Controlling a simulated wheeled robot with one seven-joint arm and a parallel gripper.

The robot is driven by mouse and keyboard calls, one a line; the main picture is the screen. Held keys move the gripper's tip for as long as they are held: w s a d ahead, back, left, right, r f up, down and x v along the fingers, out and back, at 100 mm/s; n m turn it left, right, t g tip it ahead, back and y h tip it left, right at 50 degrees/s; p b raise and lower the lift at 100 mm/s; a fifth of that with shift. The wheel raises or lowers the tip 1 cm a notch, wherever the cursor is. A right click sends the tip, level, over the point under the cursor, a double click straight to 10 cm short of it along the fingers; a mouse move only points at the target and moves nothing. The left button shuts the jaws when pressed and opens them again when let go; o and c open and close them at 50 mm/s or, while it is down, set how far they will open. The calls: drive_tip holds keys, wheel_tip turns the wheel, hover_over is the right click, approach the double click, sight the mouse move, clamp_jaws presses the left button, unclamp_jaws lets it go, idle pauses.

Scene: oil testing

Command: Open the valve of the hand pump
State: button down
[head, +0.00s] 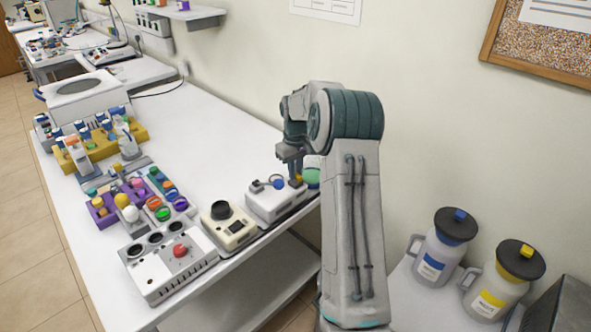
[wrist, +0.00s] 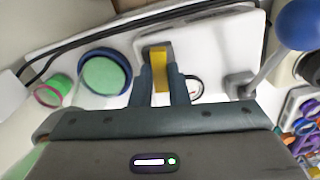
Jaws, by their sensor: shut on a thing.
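The hand pump (head: 272,203) is a white box near the right end of the bench, with a blue-knobbed lever. Its white top (wrist: 215,45) fills the upper middle of the wrist view, and the blue lever knob (wrist: 300,22) is at upper right. The valve (wrist: 161,72) is a yellow handle on the pump; a bit of yellow also shows in the head view (head: 297,181). My gripper (wrist: 162,80) is shut on the yellow handle, one finger on each side. In the head view my gripper (head: 295,172) hangs over the pump's far right part. The handle's base is partly hidden.
A round green thing with a blue rim (wrist: 102,76) stands left of the valve in the wrist view. A beige device (head: 228,228) and a grey box with a red knob (head: 178,258) stand left of the pump. The bench behind the pump (head: 215,140) is clear.

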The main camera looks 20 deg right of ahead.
drive_tip(key=shift+n, duration=0.9)
drive_tip(key=c, duration=1.4)
unclamp_jaws()
drive_tip(key=shift+r, duration=0.1)
wheel_tip(320, 180, up, 14)
drive_tip(key=b, duration=0.1)
